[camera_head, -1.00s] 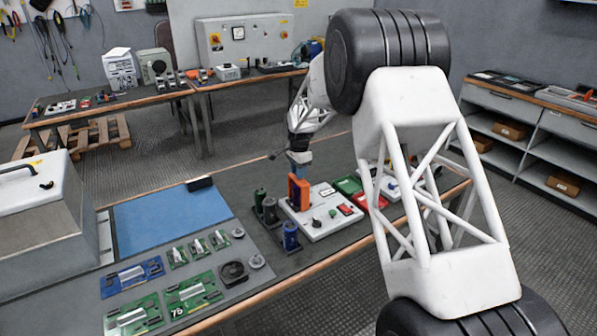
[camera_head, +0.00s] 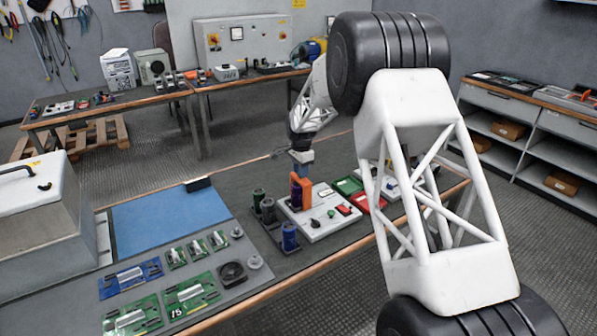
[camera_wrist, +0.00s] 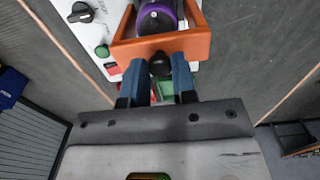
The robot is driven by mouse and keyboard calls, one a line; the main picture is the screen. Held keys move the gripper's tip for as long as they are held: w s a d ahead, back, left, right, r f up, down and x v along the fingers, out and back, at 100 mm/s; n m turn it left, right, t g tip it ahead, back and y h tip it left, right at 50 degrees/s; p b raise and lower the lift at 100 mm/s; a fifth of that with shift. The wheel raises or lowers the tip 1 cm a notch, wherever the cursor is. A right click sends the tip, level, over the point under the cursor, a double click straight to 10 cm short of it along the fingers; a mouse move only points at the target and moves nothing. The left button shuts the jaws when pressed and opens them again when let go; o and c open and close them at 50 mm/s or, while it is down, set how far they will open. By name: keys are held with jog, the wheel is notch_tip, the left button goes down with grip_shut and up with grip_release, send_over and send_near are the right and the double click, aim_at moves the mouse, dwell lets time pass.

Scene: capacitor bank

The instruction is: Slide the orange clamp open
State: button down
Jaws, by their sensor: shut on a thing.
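The orange clamp (camera_head: 306,190) stands upright on the white board (camera_head: 322,228) in the head view, with part of a purple capacitor (camera_head: 295,189) showing at its left. In the wrist view the orange clamp (camera_wrist: 185,45) is a frame reaching around the purple capacitor (camera_wrist: 148,24). A black knob (camera_wrist: 160,64) sticks out of the clamp's near face. My gripper (camera_wrist: 160,76) has its two blue fingers on either side of this knob and is shut on it.
Dark green capacitors (camera_head: 268,211) and a blue one (camera_head: 289,237) stand left of the board. The board carries a black dial (camera_wrist: 81,12) and a green button (camera_wrist: 102,51). The blue mat (camera_head: 165,222) is clear.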

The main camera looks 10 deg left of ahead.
jog(key=shift+w+d, duration=1.8)
jog(key=shift+w, duration=0.1)
jog(key=c, duration=1.1)
grip_release()
jog(key=shift+r, duration=0.1)
jog(key=shift+r, duration=3.4)
